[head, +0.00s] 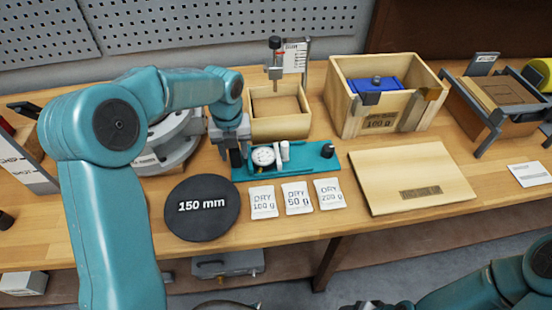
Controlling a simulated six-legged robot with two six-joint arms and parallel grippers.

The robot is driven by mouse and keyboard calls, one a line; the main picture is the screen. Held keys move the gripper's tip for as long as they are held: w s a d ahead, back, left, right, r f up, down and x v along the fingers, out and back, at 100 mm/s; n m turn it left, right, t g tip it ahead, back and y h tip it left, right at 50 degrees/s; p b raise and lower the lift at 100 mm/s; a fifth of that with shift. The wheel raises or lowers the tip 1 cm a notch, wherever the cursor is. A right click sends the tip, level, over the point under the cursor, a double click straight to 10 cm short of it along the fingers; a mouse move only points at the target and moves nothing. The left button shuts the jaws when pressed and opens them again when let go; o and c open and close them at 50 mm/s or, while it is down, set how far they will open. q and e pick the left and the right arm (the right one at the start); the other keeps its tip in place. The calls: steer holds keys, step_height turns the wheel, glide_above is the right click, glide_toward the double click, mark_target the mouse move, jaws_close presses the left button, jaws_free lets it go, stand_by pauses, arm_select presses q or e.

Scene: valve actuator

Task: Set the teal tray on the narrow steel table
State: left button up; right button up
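The teal tray (305,170) lies flat on the wooden workbench, in the middle of the head view. It carries a round dial gauge (263,157), small white pieces and a black knob (327,150) at its right end. My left gripper (235,157) points down at the tray's left end, beside the gauge. A dark part shows at its fingertips, but I cannot tell whether it grips anything. My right gripper (365,306) is only partly seen at the bottom edge, below the bench front; its fingers are unclear. No narrow steel table is recognisable.
The workbench (400,231) holds a black 150 mm disc (202,207), several DRY packets (297,198), a wooden board (411,176), an open box (277,108) behind the tray and a larger crate (379,125). Bare wood lies around the tray's right end.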

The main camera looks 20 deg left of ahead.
arm_select(q)
steer(key=shift+w, duration=0.1)
jaws_close()
